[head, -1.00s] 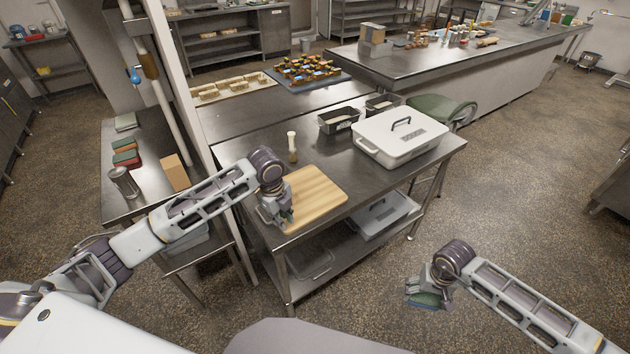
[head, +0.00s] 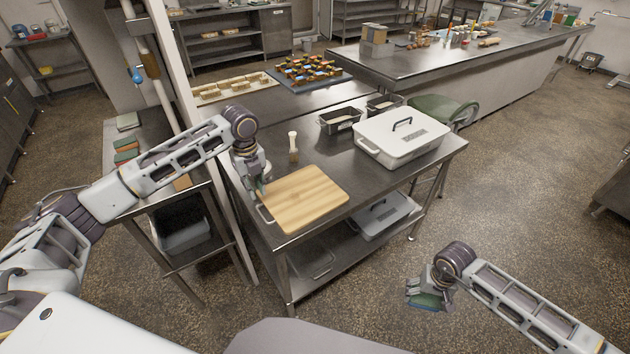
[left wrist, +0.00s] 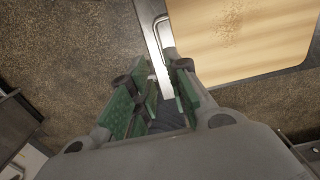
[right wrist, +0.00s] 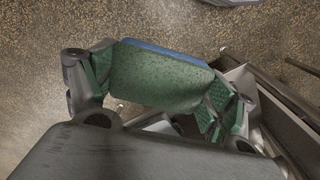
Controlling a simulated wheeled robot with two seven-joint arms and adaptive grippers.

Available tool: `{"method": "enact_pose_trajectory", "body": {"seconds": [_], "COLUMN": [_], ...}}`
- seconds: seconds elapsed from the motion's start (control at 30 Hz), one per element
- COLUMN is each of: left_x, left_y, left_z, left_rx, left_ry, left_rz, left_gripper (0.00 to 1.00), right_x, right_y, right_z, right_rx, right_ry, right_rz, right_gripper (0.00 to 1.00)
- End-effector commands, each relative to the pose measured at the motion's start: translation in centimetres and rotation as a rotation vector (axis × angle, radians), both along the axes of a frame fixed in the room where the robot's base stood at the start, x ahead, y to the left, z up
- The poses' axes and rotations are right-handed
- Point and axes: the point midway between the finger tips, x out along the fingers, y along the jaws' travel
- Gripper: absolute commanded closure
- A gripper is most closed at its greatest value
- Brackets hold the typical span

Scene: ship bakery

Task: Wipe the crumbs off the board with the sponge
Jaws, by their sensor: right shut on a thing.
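The wooden board (head: 308,200) lies on the steel table, with a metal handle (head: 266,214) at its left end. Fine brown crumbs (left wrist: 230,25) speckle its top in the left wrist view. My left gripper (head: 263,190) is at the board's left end, by the handle. Its green-padded fingers (left wrist: 160,86) stand apart with the handle near their tips; I cannot tell if they touch it. My right gripper (head: 428,292) is shut on the sponge (right wrist: 160,78), green with a blue layer, and holds it over the floor, away from the table.
A white lidded box (head: 400,138), two dark tins (head: 340,120) and a white-handled brush (head: 293,146) stand on the table behind the board. A post (head: 180,90) rises at the table's left. Open floor (head: 370,270) lies between the table and my right arm.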

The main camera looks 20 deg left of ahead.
Motion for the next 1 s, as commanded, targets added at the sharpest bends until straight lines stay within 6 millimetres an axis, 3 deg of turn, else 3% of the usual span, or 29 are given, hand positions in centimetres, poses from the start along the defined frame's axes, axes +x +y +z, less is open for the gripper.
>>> {"method": "enact_pose_trajectory", "body": {"seconds": [0.53,1.0], "left_x": [0.0,-0.1], "left_y": [0.0,0.0], "left_z": [-0.8,-5.8], "left_rx": [0.0,0.0], "left_ry": [0.002,0.003], "left_rz": [0.001,0.002], "left_gripper": [0.82,0.82], "right_x": [0.0,0.0], "right_y": [0.0,0.0], "right_z": [0.0,0.4], "right_rx": [0.0,0.0], "right_ry": [0.0,0.0], "right_rz": [0.0,0.0], "right_gripper": [0.35,0.35]}}
